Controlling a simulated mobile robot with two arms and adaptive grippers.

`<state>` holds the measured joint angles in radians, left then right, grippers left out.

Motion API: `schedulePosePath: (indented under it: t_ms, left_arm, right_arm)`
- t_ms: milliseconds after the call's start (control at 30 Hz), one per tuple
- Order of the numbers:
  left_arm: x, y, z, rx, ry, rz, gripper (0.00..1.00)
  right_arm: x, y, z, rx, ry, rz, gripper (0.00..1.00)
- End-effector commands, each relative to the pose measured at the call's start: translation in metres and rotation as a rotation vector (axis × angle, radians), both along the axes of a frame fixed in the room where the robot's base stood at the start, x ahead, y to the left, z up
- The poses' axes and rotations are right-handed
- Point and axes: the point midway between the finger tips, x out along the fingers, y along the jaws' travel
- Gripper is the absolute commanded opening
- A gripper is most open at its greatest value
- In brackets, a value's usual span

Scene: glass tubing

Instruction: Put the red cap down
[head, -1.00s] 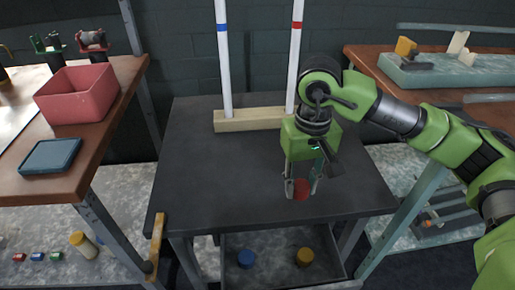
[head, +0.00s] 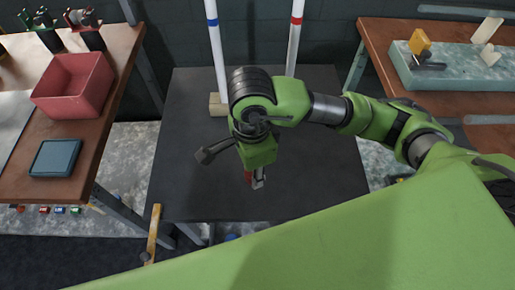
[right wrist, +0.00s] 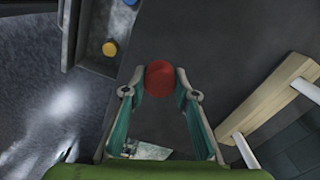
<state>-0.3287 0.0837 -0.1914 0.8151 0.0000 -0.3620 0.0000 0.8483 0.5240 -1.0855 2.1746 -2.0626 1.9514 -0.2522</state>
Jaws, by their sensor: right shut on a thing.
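The red cap (right wrist: 159,78) is held between the fingertips of my right gripper (right wrist: 160,92) in the right wrist view. In the head view only a bit of the red cap (head: 248,177) shows beside a finger of my right gripper (head: 256,182). The gripper points down over the dark table (head: 315,190), near its front half. I cannot tell whether the cap touches the table top. My left gripper is not in view.
A wooden block (right wrist: 270,97) with two white tubes, one blue-banded (head: 213,50) and one red-banded (head: 294,50), stands at the table's back. A drawer below holds a blue cap (right wrist: 131,2) and a yellow cap (right wrist: 109,48). The table's right part is clear.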

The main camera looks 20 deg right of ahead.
Motion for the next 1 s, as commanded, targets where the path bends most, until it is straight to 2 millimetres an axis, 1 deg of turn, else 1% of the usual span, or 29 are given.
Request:
schedulePosePath:
  t_ms: [33,100,200,267,367,467,767,900,1000]
  left_arm:
    - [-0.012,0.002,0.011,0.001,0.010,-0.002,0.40]
    - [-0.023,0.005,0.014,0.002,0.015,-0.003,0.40]
    - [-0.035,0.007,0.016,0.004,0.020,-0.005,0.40]
    - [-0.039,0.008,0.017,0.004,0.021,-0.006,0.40]
    - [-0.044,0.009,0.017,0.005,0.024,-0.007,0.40]
    - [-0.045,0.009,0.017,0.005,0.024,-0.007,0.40]
    - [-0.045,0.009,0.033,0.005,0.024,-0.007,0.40]
    - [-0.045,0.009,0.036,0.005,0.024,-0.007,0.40]
    - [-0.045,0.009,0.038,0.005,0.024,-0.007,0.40]
  right_arm:
    - [-0.008,0.007,0.014,0.002,0.003,-0.071,0.16]
    - [-0.015,0.014,0.018,0.003,0.002,-0.170,0.16]
    - [-0.021,0.020,0.023,0.000,0.003,-0.276,0.16]
    - [-0.024,0.022,0.024,-0.001,0.002,-0.320,0.16]
    - [-0.023,0.022,0.023,-0.002,0.001,-0.363,0.16]
    - [-0.012,0.015,0.015,-0.004,0.004,-0.378,0.16]
    - [0.053,-0.021,-0.015,-0.007,0.003,-0.378,0.16]
    - [0.072,-0.030,-0.044,-0.004,0.005,-0.375,0.16]
    - [0.083,-0.036,-0.058,-0.004,0.003,-0.372,0.16]
